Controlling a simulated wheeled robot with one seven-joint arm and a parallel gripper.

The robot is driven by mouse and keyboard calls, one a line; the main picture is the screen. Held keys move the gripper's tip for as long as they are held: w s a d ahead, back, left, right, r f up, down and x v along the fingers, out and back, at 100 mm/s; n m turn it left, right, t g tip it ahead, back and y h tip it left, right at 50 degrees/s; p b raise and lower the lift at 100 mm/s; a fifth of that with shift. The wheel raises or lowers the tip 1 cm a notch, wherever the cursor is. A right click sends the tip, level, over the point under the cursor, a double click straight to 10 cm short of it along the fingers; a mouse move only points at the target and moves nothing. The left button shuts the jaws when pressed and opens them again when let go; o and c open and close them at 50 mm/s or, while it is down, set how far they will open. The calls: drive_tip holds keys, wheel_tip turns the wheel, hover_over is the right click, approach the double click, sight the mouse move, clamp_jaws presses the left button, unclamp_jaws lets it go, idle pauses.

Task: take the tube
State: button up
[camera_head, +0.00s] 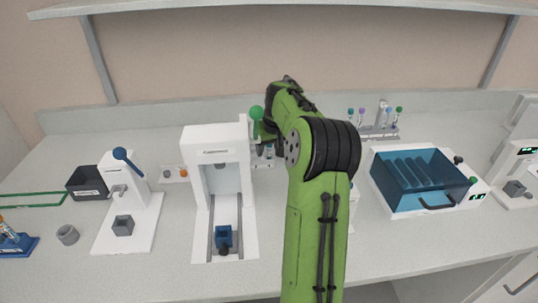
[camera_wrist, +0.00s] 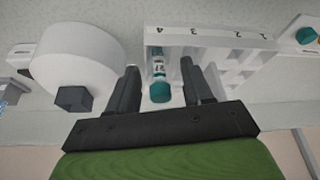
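The tube (camera_wrist: 157,64), with a teal cap towards me and a printed label, stands in a white rack (camera_wrist: 212,40) marked with numbers, in the wrist view. My gripper (camera_wrist: 160,68) is open, with one dark finger on each side of the tube. Gaps show between the tube and both fingers. In the head view my green arm covers most of this rack and the gripper's fingertips.
A white rounded device (camera_wrist: 78,58) with a dark block sits left in the wrist view. In the head view, a white press-like machine (camera_head: 217,160) stands left of my arm. A blue-lidded box (camera_head: 418,178) and a rack with several capped tubes (camera_head: 378,131) are right.

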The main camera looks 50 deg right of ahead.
drive_tip(key=c, duration=0.8)
wheel_tip(320, 180, up, 10)
drive_tip(key=p, duration=0.4)
drive_tip(key=shift+r, duration=0.1)
drive_tip(key=shift+p, duration=0.35)
